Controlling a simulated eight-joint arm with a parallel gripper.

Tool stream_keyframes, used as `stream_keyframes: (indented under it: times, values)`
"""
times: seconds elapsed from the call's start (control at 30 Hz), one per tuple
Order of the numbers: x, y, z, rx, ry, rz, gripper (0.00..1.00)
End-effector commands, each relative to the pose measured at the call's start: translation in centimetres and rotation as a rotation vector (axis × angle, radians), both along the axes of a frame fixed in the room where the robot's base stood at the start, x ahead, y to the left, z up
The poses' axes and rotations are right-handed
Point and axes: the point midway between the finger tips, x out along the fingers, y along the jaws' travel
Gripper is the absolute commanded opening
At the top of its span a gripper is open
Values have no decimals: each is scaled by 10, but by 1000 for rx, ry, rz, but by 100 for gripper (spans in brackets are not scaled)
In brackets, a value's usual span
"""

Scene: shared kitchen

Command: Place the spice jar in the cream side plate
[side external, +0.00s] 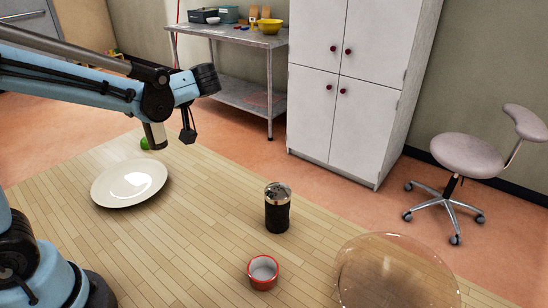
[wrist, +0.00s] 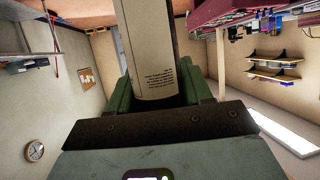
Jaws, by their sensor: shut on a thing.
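The spice jar (wrist: 153,50) is a pale cylinder with small printed text. My gripper (wrist: 159,97) is shut on it, one green finger on each side in the wrist view. In the side view the pale jar (side external: 156,136) hangs below my arm, tilted slightly, just beyond the upper right rim of the plate in the picture. It appears to be above the tabletop; its exact height is hard to tell. The cream side plate (side external: 129,184) lies flat and empty on the wooden table. My fingers are hard to make out in the side view.
The table (side external: 190,235) between plate and tumbler is clear.

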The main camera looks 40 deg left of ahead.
Motion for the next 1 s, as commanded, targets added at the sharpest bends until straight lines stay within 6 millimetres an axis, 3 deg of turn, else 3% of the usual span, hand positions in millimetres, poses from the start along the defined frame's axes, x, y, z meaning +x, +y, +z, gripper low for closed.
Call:
stream_keyframes:
  times: [0.37, 0.8, 1.0]
  values:
    - [-1, 8, -32, 1, 1, -1, 12]
    - [-19, 92, -83, 1, 1, 2, 12]
    - [-22, 112, -96, 1, 1, -3, 12]
